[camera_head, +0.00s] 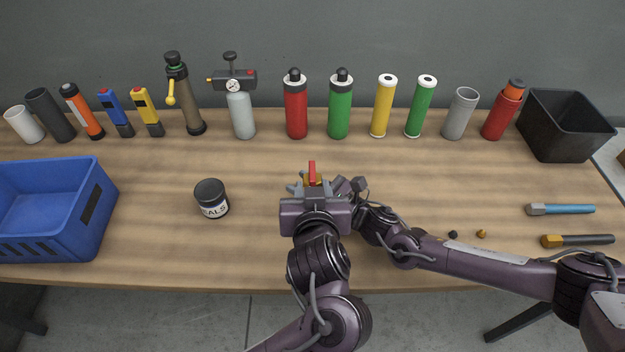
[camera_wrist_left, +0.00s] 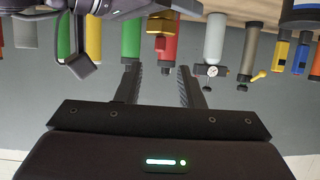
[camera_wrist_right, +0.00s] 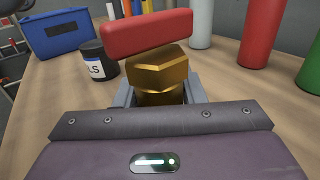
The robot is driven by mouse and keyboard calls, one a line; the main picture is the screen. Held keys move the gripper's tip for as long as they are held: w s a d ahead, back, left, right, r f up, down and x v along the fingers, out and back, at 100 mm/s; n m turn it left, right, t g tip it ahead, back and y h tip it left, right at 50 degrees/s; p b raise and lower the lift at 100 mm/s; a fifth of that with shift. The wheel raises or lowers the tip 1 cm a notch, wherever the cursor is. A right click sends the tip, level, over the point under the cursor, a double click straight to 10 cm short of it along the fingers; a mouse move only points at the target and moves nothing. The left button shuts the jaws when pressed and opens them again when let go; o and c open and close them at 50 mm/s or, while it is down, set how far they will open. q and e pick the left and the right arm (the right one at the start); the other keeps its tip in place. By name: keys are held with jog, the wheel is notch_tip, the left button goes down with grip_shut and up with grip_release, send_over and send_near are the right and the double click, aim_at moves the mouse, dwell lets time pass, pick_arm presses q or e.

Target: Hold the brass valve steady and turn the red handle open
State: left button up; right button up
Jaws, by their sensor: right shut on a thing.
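The brass valve (camera_wrist_right: 160,78) stands between the fingers of my right gripper (camera_wrist_right: 160,98) in the right wrist view, and they are shut on it. Its red handle (camera_wrist_right: 147,32) lies across the top as a bar. In the head view the handle (camera_head: 312,170) shows above a small bit of brass. My left gripper (camera_wrist_left: 159,68) is open and empty. The brass valve (camera_wrist_left: 161,20) shows beyond its fingertips in the left wrist view, lined up with the gap. In the head view, my left wrist hides most of the valve.
A blue crate (camera_head: 45,210) stands at the left and a labelled black jar (camera_head: 211,198) left of the grippers. Bottles and cylinders line the back, including a red bottle (camera_head: 296,108). A black bin (camera_head: 565,125) stands at the back right. Two tools lie at the right.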

dwell(0.4)
jog(key=o, duration=1.3)
